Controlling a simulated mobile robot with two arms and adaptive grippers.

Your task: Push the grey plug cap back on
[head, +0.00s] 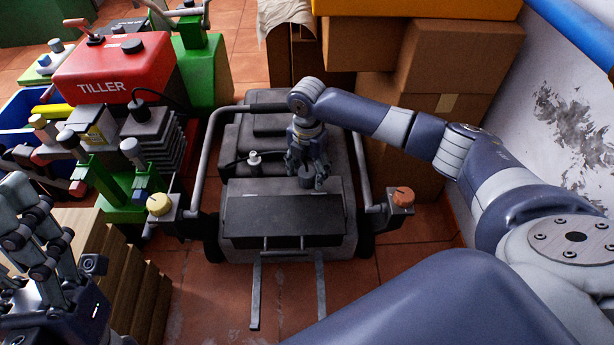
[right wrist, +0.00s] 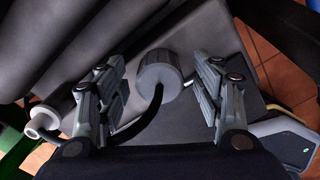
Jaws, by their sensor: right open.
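The grey plug cap (head: 306,180) is a short ribbed cylinder above the dark machine (head: 243,180) in the head view. In the right wrist view the cap (right wrist: 158,76) shows between my right gripper's fingers, with a black lead curving from it. My right gripper (head: 307,168) is open, its fingers on either side of the cap, with gaps visible in the wrist view (right wrist: 165,88). A pale plug (head: 254,158) stands left of the cap; a white-ended part also shows in the wrist view (right wrist: 42,122). My left gripper (head: 38,215) is at the far left; its opening is unclear.
A red tiller (head: 110,72) stands left, with another dark cap and lead on it. Grey handlebars with a yellow knob (head: 159,204) and an orange knob (head: 402,196) flank the dark machine. Cardboard boxes (head: 455,60) stand behind right. Tiled floor is open in front.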

